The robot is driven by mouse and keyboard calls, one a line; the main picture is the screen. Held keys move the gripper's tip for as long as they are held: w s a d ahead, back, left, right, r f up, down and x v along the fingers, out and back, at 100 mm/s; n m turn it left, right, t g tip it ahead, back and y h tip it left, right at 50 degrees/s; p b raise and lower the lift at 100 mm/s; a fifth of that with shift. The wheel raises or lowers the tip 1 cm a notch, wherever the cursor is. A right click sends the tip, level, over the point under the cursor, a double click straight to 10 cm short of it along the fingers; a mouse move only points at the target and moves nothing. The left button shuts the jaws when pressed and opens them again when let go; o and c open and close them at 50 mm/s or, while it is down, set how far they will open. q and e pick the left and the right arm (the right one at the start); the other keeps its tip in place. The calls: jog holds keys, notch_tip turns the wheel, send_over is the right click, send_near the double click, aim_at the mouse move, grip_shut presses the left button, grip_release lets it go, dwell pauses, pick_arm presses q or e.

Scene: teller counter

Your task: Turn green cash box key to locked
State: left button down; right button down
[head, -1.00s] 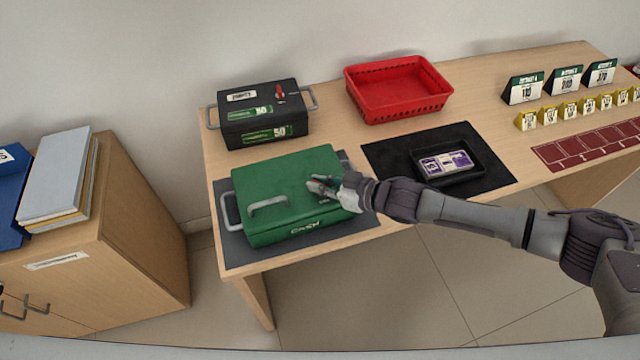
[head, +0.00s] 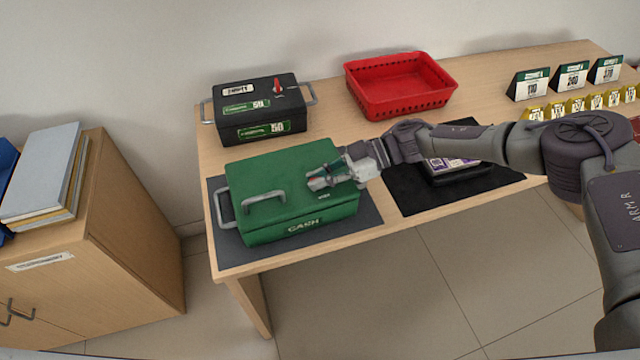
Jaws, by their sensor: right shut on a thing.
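The green cash box (head: 290,205) sits on a dark mat at the left front of the desk, with its lid shut and a grey handle on top. My right gripper (head: 318,182) is over the right part of the lid, its fingers closed around the key. Only a small red bit of the key (head: 314,180) shows between the fingers, so its angle cannot be told. My left gripper is not in view.
A black box (head: 260,109) with a red key on its lid stands behind the green one. A red basket (head: 399,84) is to its right. A black tray (head: 455,172) lies partly under my right arm. Signs and yellow markers stand at far right.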

jog(key=shift+a+n+g+h+b, duration=0.1)
jog(key=shift+n+g+h+b, duration=0.2)
jog(key=shift+n+g+b, duration=0.85)
jog(key=shift+s, duration=0.1)
jog(key=c, duration=1.2)
grip_release()
jog(key=v, duration=1.2)
